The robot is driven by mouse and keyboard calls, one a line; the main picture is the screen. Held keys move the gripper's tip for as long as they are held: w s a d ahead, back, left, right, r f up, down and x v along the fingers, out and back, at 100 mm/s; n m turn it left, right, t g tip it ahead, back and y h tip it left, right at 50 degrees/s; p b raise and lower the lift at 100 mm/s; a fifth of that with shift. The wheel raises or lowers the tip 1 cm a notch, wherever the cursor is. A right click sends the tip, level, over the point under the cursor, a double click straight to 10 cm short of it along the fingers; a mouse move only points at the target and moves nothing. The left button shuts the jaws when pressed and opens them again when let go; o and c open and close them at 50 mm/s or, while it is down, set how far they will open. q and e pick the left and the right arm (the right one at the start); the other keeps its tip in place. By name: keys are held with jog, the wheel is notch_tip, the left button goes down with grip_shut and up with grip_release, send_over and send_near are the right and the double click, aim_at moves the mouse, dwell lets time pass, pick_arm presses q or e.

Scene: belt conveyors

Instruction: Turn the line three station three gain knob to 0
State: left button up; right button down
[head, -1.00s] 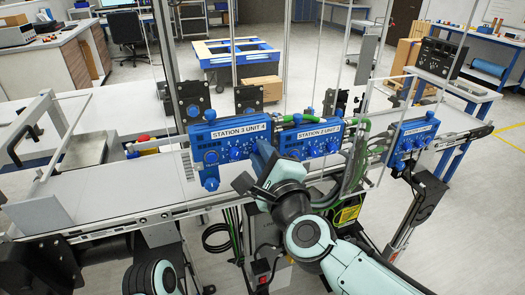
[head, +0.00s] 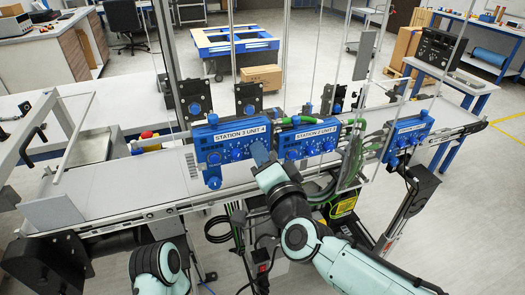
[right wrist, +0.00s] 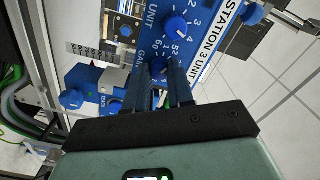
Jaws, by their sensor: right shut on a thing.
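A blue control box labelled "STATION 3 UNIT 4" (head: 222,137) stands on the conveyor's near side, with several blue knobs on its front. My right gripper (head: 259,150) is at this box's right end in the head view. In the right wrist view, the blue box (right wrist: 127,58) carries a "GAIN" label and a number scale. There my right gripper (right wrist: 163,72) is shut on a small blue knob (right wrist: 159,67) beside that label. The fingers hide most of this knob, so its setting cannot be read. Another blue knob (right wrist: 176,26) is free above it. My left gripper is out of view.
A second blue box (head: 309,139) stands close to the right of the first, and a third box (head: 409,135) stands farther right. Green hoses (head: 352,150) run between these two. Thin upright rods stand around the boxes. The grey belt (head: 130,185) to the left is clear.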

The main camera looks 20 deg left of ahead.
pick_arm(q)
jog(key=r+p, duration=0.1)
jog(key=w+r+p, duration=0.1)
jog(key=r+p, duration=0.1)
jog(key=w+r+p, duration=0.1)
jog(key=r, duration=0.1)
pick_arm(e)
jog(key=n, duration=1.2)
jog(key=shift+r, duration=0.15)
jog(key=shift+n, duration=0.3)
jog(key=c, duration=1)
grip_release()
jog(key=shift+s, duration=0.1)
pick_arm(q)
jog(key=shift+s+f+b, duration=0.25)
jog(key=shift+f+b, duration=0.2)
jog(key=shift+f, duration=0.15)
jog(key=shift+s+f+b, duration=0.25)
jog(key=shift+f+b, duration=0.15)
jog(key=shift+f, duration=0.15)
pick_arm(e)
jog(key=shift+v, duration=6.65)
